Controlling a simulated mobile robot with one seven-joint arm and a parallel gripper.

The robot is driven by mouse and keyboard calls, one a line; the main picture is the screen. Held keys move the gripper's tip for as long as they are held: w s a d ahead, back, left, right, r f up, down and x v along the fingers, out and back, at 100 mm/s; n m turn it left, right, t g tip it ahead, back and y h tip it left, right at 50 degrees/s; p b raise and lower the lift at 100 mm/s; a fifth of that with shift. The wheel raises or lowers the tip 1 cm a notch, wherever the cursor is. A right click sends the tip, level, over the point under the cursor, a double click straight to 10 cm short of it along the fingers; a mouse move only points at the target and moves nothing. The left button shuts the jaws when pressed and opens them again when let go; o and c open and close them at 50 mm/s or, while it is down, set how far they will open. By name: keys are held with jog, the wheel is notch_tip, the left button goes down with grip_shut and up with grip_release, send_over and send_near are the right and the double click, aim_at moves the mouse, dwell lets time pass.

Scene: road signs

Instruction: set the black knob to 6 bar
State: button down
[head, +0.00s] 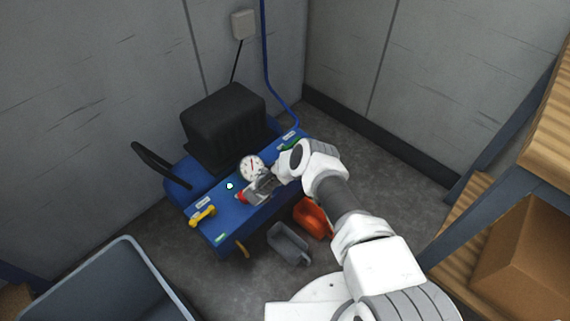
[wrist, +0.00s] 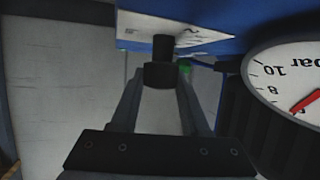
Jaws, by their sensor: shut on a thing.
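My gripper (wrist: 160,85) is shut on the black knob (wrist: 162,48) in the wrist view, with one finger on each side of it. In the head view my gripper (head: 262,186) reaches over the blue panel (head: 225,232), just below the gauge, and the knob cannot be made out. The round white gauge (head: 252,166) has a red needle. It shows upside down and cut off in the wrist view (wrist: 290,85), with "bar", 10 and 8 readable. The needle's end lies a little past the 8 on the side away from 10; the exact value cannot be told.
A red part (head: 242,197) and a yellow handle (head: 203,217) sit on the panel, left of my gripper. A black ribbed block (head: 225,120) stands behind. Orange (head: 312,218) and grey (head: 289,244) bins lie on the floor in front. A shelf with a box (head: 525,255) is at right.

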dwell(0.5)
jog(key=shift+c, duration=2)
grip_release()
jog(key=p+v, duration=0.6)
jog(key=v, duration=1.1)
jog(key=shift+a+r, duration=0.15)
jog(key=shift+a, duration=0.15)
